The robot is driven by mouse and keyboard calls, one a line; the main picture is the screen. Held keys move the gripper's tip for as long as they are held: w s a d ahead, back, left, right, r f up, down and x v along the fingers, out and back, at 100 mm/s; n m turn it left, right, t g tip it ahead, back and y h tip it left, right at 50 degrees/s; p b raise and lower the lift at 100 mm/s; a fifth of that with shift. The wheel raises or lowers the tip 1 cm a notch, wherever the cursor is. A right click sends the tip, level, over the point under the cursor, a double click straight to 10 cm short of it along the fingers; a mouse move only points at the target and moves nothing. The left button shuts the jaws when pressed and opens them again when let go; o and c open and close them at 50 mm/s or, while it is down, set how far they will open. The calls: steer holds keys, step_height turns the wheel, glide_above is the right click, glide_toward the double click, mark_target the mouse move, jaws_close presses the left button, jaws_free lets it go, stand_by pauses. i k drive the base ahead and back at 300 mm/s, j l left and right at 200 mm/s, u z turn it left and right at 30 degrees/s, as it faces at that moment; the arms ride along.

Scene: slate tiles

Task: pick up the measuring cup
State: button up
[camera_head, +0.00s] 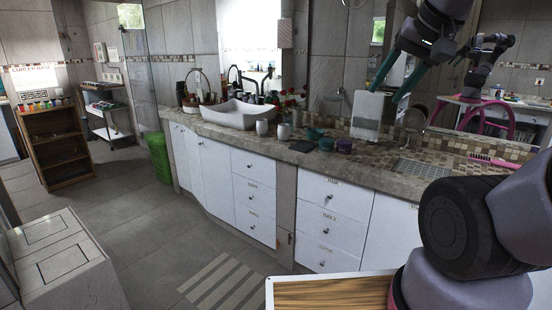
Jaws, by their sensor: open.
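I cannot clearly pick out a measuring cup in the head view. Small vessels stand on the stone counter (240,139): two pale cups (262,127), a teal jar (315,134), a small dark item (326,144) and a dark purple jar (344,145). Any of these could be the cup; they are too small to tell. My gripper (384,97) is open at the upper right, its two teal fingers pointing down and apart. It appears in front of a pale upright panel (367,112), and nothing shows between the fingers.
A white basin (238,115) stands on the counter left of the cups. A pink brush (493,161) lies at the right. A large mirror (500,75) backs the counter, with white drawers (335,220) below. A wood-topped surface (330,292) is nearest. The floor (165,235) at left is partly clear.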

mark_target(289, 119)
steer(key=i+j+z, duration=0.3)
steer(key=i+j, duration=0.2)
steer(key=i, duration=0.2)
steer(key=i+j+z, duration=0.35)
steer(key=i+j, duration=0.25)
steer(key=i+j+z, duration=0.3)
steer(key=i+j, duration=0.25)
steer(key=j, duration=0.35)
steer(key=i+j+z, duration=0.1)
steer(key=j, duration=0.25)
steer(key=i+j+z, duration=0.1)
steer(key=j, duration=0.3)
steer(key=i+j+z, duration=0.1)
steer(key=j, duration=0.3)
steer(key=i+j+z, duration=0.1)
steer(key=j, duration=0.25)
steer(key=i, duration=0.05)
